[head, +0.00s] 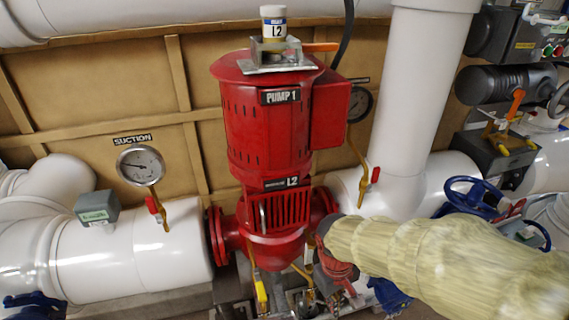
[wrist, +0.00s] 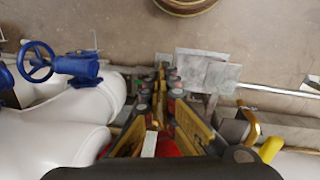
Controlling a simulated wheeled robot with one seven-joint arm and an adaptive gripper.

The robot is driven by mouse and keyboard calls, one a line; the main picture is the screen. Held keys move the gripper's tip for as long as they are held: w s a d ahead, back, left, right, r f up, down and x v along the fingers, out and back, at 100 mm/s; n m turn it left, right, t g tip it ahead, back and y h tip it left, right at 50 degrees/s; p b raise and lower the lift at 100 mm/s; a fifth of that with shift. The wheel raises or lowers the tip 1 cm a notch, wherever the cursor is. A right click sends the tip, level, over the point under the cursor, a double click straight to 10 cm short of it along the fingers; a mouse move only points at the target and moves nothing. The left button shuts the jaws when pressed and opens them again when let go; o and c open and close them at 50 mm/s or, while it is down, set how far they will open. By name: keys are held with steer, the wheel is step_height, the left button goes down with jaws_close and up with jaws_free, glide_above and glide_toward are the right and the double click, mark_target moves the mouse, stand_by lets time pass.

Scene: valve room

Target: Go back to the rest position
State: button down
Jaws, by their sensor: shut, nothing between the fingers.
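My gripper (wrist: 160,72) is shut and empty in the wrist view, its yellow and black fingers together and pointing at the floor. In the head view my arm, in a pale yellow sleeve, reaches in from the right to the lower front of the red pump (head: 268,130). The gripper itself is hard to make out there, low beside the pump's base. The pump is labelled PUMP 1 and L2. In the wrist view a little red shows behind the fingers.
White pipes (head: 130,250) run both sides of the pump. A suction gauge (head: 141,165) stands left. Yellow-handled small valves (head: 260,290) sit below the pump. Bare floor (wrist: 120,25) lies beyond the fingers.

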steer(key=s+d+r+m+t, duration=0.2)
steer(key=s+d+r, duration=0.1)
steer(key=r, duration=0.5)
steer(key=s+d+r+m+t+y, duration=0.1)
steer(key=s+d+r+m+t, duration=0.1)
steer(key=s+r, duration=0.3)
step_height(320, 180, up, 4)
steer(key=shift+s+d+f+m+t, duration=0.1)
steer(key=shift+s+d+m+t, duration=0.3)
steer(key=shift+d+t, duration=0.35)
steer(key=shift+a, duration=0.1)
